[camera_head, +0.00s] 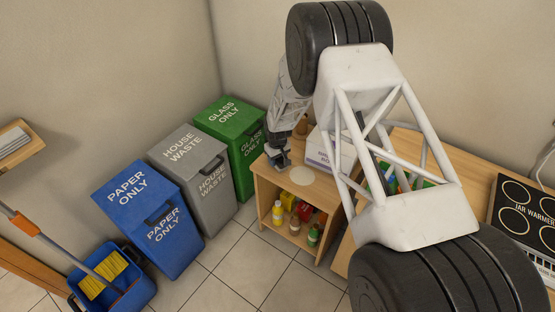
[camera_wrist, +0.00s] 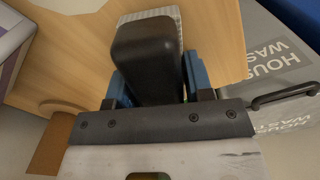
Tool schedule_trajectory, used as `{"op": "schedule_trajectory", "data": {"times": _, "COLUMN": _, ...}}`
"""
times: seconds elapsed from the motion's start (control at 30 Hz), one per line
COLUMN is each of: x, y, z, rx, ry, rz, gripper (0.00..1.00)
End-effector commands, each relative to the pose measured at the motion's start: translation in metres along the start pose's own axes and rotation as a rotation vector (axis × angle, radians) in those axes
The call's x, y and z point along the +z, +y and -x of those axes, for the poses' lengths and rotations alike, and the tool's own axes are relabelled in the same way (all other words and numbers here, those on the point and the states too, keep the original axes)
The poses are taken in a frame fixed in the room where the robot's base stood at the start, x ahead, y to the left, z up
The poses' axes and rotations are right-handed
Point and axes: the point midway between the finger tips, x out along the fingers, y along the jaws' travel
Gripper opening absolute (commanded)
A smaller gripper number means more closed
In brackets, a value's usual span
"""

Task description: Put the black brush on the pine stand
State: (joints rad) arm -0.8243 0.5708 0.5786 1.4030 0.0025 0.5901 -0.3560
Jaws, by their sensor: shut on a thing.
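The black brush (camera_wrist: 146,58) is in my gripper (camera_wrist: 153,78), between its two blue fingers, in the wrist view. A pale ribbed edge shows at the brush's far end. In the head view my gripper (camera_head: 279,156) is over the left back part of the pine stand (camera_head: 268,187). The brush cannot be made out clearly there. The stand's pale wood top also fills much of the wrist view (camera_wrist: 218,35). I cannot tell whether the brush touches the top.
A pale round disc (camera_head: 301,175) and a white box (camera_head: 322,148) are on the stand's top. Bottles and packets (camera_head: 290,212) fill its shelf. Green (camera_head: 232,125), grey (camera_head: 190,165) and blue (camera_head: 133,205) bins stand to the left. A jar warmer (camera_head: 525,220) is at right.

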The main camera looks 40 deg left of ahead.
Motion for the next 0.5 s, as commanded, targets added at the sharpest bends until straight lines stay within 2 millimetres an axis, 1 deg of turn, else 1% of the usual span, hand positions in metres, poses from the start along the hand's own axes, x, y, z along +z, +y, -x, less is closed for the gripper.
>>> {"op": "schedule_trajectory", "data": {"times": 0.2, "x": 0.0, "y": 0.0, "z": -0.0031, "rx": 0.0, "ry": 0.0, "rz": 0.0, "gripper": 0.28}}
{"op": "schedule_trajectory", "data": {"times": 0.23, "x": 0.0, "y": 0.0, "z": -0.0027, "rx": 0.0, "ry": 0.0, "rz": 0.0, "gripper": 0.52}}
{"op": "schedule_trajectory", "data": {"times": 0.3, "x": 0.0, "y": 0.0, "z": -0.0026, "rx": 0.0, "ry": 0.0, "rz": 0.0, "gripper": 0.63}}
{"op": "schedule_trajectory", "data": {"times": 0.37, "x": 0.0, "y": 0.0, "z": -0.0027, "rx": 0.0, "ry": 0.0, "rz": 0.0, "gripper": 0.72}}
{"op": "schedule_trajectory", "data": {"times": 0.5, "x": 0.0, "y": 0.0, "z": -0.0027, "rx": 0.0, "ry": 0.0, "rz": 0.0, "gripper": 0.73}}
